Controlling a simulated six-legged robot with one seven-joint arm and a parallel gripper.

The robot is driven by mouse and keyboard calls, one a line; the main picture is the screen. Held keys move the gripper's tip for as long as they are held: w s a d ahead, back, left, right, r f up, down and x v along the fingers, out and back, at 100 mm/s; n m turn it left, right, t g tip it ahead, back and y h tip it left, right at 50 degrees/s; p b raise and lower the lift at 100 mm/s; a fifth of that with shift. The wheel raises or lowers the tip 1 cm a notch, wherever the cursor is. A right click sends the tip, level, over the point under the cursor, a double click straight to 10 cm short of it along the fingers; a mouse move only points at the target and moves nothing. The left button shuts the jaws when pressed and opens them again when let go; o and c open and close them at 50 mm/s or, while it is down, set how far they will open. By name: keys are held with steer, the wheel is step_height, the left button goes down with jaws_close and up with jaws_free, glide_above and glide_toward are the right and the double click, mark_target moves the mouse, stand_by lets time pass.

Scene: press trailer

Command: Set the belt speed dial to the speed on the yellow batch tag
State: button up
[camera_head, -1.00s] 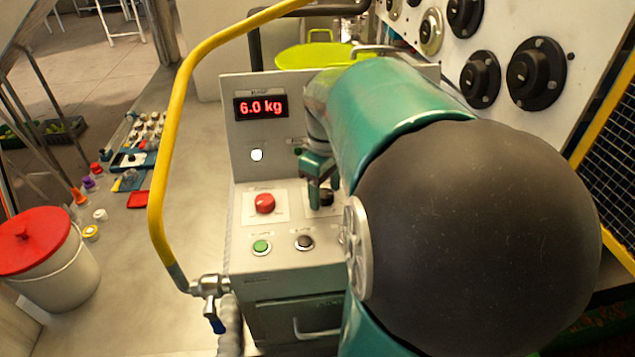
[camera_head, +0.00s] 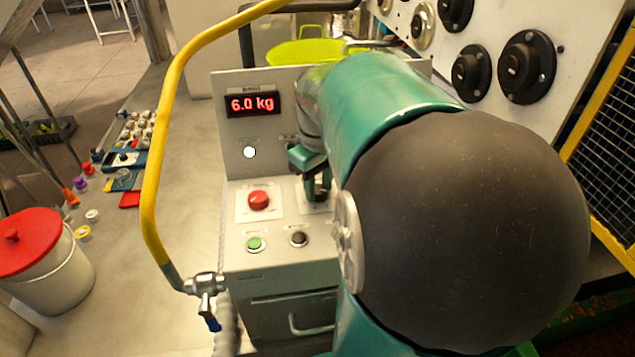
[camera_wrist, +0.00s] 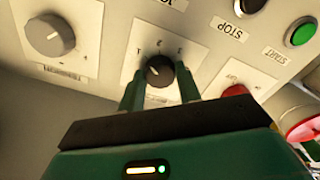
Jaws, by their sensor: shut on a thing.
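My gripper (camera_wrist: 158,85) is shut on a small black dial (camera_wrist: 159,70), with one green finger on each side of it. The dial sits on a white plate with a few marks around it; its label is too small to read. A larger grey dial (camera_wrist: 50,36) on its own white plate is apart from the fingers. In the head view my gripper (camera_head: 316,185) is at the control panel (camera_head: 265,262), right of a red knob (camera_head: 259,200), and hides most of the black dial. I cannot make out a yellow batch tag.
A red display (camera_head: 252,104) reads 6.0 kg. Green (camera_head: 255,244) and black (camera_head: 298,239) buttons sit below the red knob. A yellow bent pipe (camera_head: 163,140) rises left of the panel. A red-lidded bucket (camera_head: 42,265) stands at left.

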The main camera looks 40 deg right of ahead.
mark_target(319, 189)
steer(key=m, duration=1)
steer(key=shift+m, duration=0.4)
steer(key=m, duration=0.3)
steer(key=shift+r+m, duration=0.1)
steer(key=shift+m, duration=0.2)
steer(key=m, duration=1)
steer(key=shift+m, duration=0.3)
steer(key=o, duration=1)
step_height(319, 189, up, 14)
